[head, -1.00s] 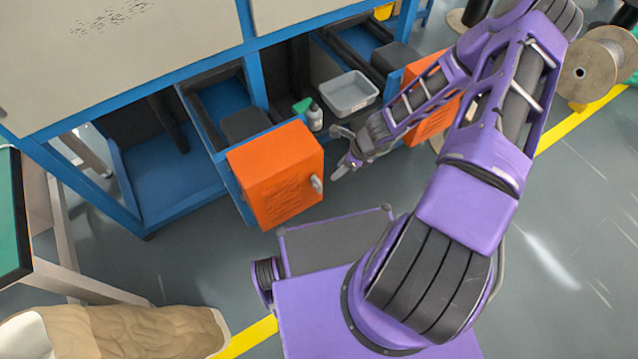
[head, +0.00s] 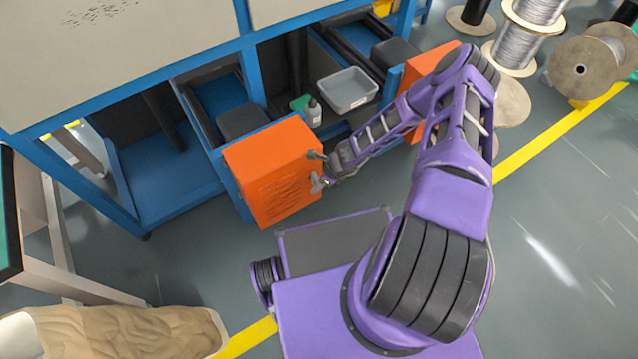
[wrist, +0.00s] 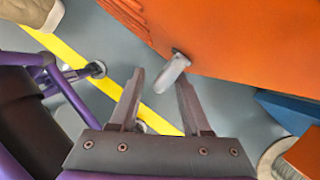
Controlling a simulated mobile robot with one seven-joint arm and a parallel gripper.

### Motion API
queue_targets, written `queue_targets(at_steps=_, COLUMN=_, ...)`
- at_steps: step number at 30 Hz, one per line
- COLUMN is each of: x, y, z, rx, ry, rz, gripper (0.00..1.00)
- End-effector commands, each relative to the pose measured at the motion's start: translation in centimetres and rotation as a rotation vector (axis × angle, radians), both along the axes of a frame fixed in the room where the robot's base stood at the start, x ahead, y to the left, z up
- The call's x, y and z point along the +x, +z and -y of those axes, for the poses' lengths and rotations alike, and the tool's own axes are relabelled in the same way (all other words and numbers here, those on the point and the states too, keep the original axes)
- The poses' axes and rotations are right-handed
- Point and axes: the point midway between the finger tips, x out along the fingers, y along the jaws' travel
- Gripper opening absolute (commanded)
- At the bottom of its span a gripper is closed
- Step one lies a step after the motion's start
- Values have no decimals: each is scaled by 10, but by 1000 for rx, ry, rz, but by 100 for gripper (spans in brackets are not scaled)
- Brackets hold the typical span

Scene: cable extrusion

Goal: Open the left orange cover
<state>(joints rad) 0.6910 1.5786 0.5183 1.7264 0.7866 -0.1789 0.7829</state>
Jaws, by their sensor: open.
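The left orange cover (head: 272,172) is a box-like panel on the front of the blue machine frame, and it looks closed. It fills the upper right of the wrist view (wrist: 240,40). Its grey handle (wrist: 172,73) sticks out from the face near one edge. My gripper (head: 317,170) is at the cover's right edge, by the handle. In the wrist view my gripper (wrist: 158,78) is open, with the handle at the level of the fingertips, between them and nearer the right finger. I cannot tell whether a finger touches it.
A second orange cover (head: 418,72) is partly hidden behind my arm. A grey tray (head: 347,90) and a small bottle (head: 314,112) sit in the frame between the covers. Cable spools (head: 585,65) stand at the upper right. The floor (head: 550,210) at right is clear.

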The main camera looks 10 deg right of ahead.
Motion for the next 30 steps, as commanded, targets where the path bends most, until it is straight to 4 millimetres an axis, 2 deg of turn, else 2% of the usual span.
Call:
queue_targets(at_steps=7, x=0, y=0, z=0, rx=0, ry=0, rz=0, gripper=45)
queue_targets(at_steps=12, x=0, y=0, z=0, rx=0, ry=0, rz=0, gripper=15)
queue_targets(at_steps=15, x=0, y=0, z=0, rx=0, ry=0, rz=0, gripper=0)
queue_targets(at_steps=30, x=0, y=0, z=-1, rx=1, ry=1, rz=0, gripper=0)
